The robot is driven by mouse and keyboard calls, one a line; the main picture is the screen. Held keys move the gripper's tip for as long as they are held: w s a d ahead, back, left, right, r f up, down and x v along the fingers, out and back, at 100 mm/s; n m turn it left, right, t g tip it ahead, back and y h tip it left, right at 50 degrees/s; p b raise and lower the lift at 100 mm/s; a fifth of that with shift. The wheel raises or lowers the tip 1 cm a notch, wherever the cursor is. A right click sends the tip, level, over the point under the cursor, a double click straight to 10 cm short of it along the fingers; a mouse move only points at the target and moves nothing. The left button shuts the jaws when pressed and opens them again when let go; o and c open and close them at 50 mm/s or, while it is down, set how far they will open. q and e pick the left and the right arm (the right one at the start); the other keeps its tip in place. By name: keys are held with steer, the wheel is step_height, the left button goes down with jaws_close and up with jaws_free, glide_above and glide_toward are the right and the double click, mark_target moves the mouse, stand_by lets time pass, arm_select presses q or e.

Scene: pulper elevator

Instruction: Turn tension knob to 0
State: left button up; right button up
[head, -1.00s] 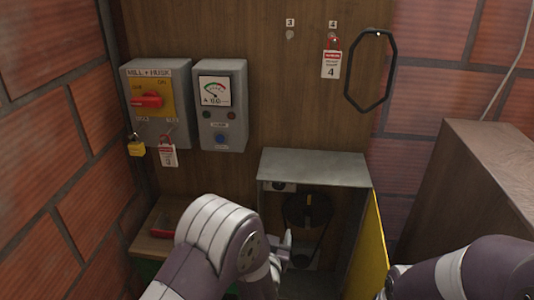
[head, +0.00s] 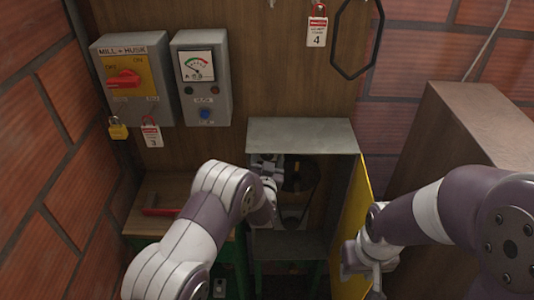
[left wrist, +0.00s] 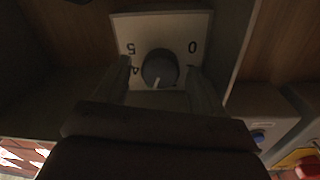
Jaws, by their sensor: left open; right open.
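The tension knob (left wrist: 160,68) is a dark round knob on a pale dial plate (left wrist: 203,24), seen upside down in the left wrist view. The figures 5 and 4 show at its left and 0 at its upper right. Its white pointer mark is at the bottom of the knob, leaning slightly left. My left gripper (left wrist: 160,76) is open, with one finger on each side of the knob; contact is unclear. In the head view my left gripper (head: 264,166) reaches into the open cabinet and hides the knob. My right gripper (head: 366,262) is open and empty near the yellow door.
The grey cabinet (head: 300,134) stands open, its yellow door (head: 358,215) swung out at the right. A dark pulley (head: 298,176) is inside. The mill switch box (head: 125,80) and the meter box (head: 203,78) hang on the wall. A wooden box (head: 465,125) stands at right.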

arm_select(q)
steer(key=shift+w, duration=0.4)
steer(key=c, duration=1.1)
steer(key=shift+o, duration=0.3)
steer(key=shift+f+n+b, duration=0.2)
steer(key=shift+n+b, duration=0.1)
steer(key=shift+b, duration=0.25)
steer(key=n+b, duration=0.3)
steer(key=b, duration=0.2)
steer(key=n+b, duration=0.4)
steer(key=b, duration=0.2)
steer(key=n+b, duration=0.4)
steer(key=b, duration=0.2)
steer(key=shift+f+t+y, duration=0.3)
steer(key=shift+f, duration=0.1)
steer(key=n+y+b, duration=0.1)
steer(key=n+b, duration=1)
steer(key=b, duration=0.4)
steer(key=shift+r+n, duration=0.1)
steer(key=shift+n, duration=0.3)
steer(key=shift+r+n+b, duration=0.15)
steer(key=shift+n+b, duration=0.65)
steer(key=shift+n, duration=0.35)
steer(key=shift+r+n+b, duration=0.1)
steer(key=shift+n+b, duration=0.65)
steer(key=shift+n, duration=0.4)
steer(key=shift+y, duration=0.3)
